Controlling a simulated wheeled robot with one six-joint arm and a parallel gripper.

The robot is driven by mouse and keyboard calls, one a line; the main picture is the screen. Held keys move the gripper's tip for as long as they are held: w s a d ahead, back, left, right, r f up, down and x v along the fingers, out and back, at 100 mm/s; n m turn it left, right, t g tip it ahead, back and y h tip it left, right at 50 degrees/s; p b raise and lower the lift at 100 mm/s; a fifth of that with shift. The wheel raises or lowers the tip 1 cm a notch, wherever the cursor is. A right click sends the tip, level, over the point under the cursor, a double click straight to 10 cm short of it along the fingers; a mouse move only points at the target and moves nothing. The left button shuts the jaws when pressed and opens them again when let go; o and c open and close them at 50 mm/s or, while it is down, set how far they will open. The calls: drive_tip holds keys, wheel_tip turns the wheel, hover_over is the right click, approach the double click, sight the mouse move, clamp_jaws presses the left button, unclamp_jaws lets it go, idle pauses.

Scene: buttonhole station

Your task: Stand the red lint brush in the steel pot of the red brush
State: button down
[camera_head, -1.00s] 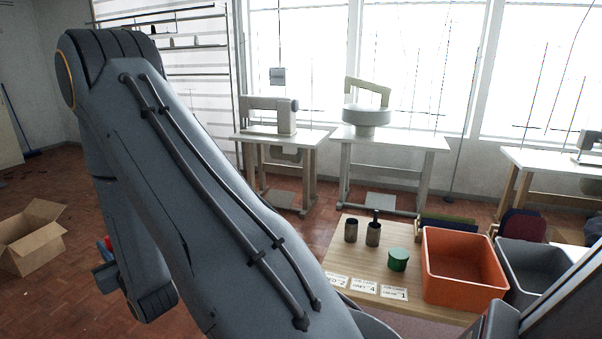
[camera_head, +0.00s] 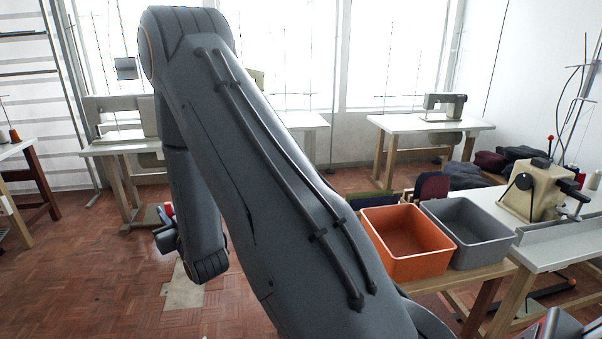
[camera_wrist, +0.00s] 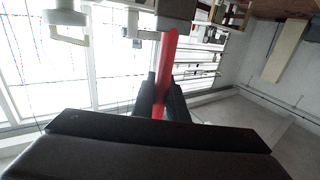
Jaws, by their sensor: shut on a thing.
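My gripper (camera_wrist: 161,98) is shut on the red lint brush (camera_wrist: 169,52) in the wrist view. In the head view my gripper (camera_head: 163,232) hangs left of my forearm, with a small bit of the red brush (camera_head: 169,209) showing. It is raised over open floor, away from the table. The steel pots are not visible now; my arm covers the part of the table left of the orange bin.
An orange bin (camera_head: 407,266) and a grey bin (camera_head: 468,262) stand on the wooden table at right. A sewing machine (camera_head: 540,190) stands on a white table farther right. More sewing tables line the windows. The floor at left is clear.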

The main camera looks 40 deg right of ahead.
drive_tip(key=s+d+r+m+h+b, duration=0.1)
drive_tip(key=s+d+m+h+b, duration=0.15)
drive_tip(key=d, duration=1.65)
drive_tip(key=s+d+m+h+b, duration=0.1)
drive_tip(key=s+d+h+b, duration=0.15)
drive_tip(key=d, duration=1.65)
wheel_tip(320, 180, down, 12)
drive_tip(key=b, duration=0.7)
drive_tip(key=shift+a+f+g, duration=0.25)
drive_tip(key=shift+g, duration=0.05)
drive_tip(key=shift+s, duration=0.1)
drive_tip(key=c, duration=1.7)
unclamp_jaws()
drive_tip(key=shift+o, duration=0.2)
drive_tip(key=shift+s, duration=0.15)
drive_tip(key=b+v, duration=0.1)
drive_tip(key=v, duration=0.6)
drive_tip(key=shift+s, duration=0.3)
